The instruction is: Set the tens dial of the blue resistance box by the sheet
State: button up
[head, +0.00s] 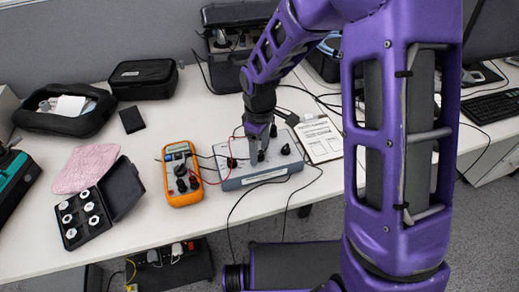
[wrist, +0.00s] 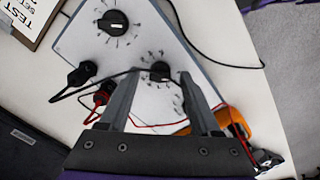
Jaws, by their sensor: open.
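The blue-grey resistance box (head: 240,181) lies on the white bench and also fills much of the wrist view (wrist: 85,40). A large black dial (wrist: 113,23) with tick marks stands clear of my gripper. A second black dial (wrist: 160,71) shows between the fingertips of my open gripper (wrist: 160,77); contact cannot be told. A further dial lies partly behind the right finger. Dial lettering is too small to read. In the head view my gripper (head: 259,152) is over the middle of the box. The sheet (head: 320,138) on a clipboard lies right of the box.
Black and red leads (wrist: 150,125) plug into the box and pass near my fingers. An orange multimeter (head: 183,189) stands left of the box. A black case of round weights (head: 82,219) and a pink cloth (head: 86,168) lie farther left.

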grip_shut()
dwell(0.3)
jog(key=shift+m, duration=0.3)
jog(key=m, duration=1.1)
dwell(0.3)
dwell(0.5)
grip_release()
